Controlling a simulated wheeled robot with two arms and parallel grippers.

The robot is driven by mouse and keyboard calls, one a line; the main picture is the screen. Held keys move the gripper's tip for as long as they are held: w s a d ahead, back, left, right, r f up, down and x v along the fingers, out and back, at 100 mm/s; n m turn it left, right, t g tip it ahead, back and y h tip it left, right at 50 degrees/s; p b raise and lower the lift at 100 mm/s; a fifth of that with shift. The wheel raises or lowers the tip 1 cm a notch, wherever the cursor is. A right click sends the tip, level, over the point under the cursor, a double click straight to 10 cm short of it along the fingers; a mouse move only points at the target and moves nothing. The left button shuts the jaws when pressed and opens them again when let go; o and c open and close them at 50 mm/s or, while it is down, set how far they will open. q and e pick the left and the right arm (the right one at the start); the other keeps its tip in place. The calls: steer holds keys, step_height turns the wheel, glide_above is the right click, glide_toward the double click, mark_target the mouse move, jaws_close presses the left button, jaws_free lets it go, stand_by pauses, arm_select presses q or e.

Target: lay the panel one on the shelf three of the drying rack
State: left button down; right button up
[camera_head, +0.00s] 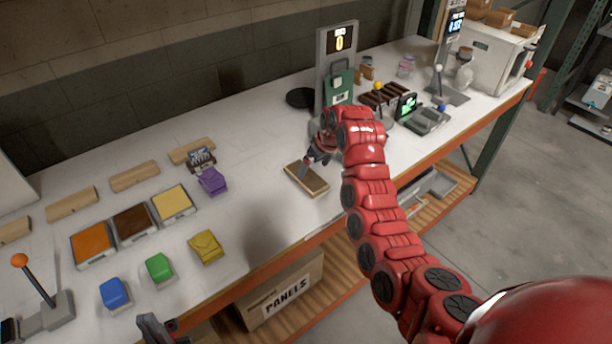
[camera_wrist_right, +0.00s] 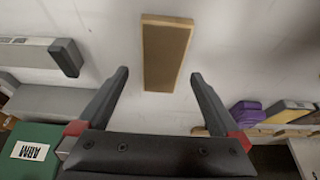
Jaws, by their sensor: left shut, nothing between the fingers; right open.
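A small tan rectangular panel (camera_head: 307,180) lies flat on the white worktop, near its front edge. I cannot read a number on it. It also shows in the right wrist view (camera_wrist_right: 167,52), ahead of the fingers and lined up between them. My right gripper (camera_head: 312,158) is open and empty, close above the panel's far end; its arm hides part of the worktop behind. My left gripper (camera_head: 155,326) is shut and empty at the bottom edge, in front of the worktop. I cannot make out a drying rack with numbered shelves for certain.
Orange (camera_head: 92,243), brown (camera_head: 134,222) and yellow (camera_head: 173,202) trays stand on the left, with coloured blocks near them. A PANELS box (camera_head: 283,295) sits under the worktop.

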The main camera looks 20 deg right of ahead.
mark_target(307, 176)
steer(key=shift+w+a+f+p, duration=0.15)
steer(key=shift+w+f+p, duration=0.1)
steer(key=shift+f+p, duration=0.15)
steer(key=x, duration=0.1)
steer(key=p+x, duration=0.1)
steer(key=shift+w+a+f, duration=0.25)
steer(key=shift+f, duration=0.05)
steer(key=shift+p+x, duration=0.45)
steer(key=shift+x, duration=0.35)
steer(key=c, duration=1.4)
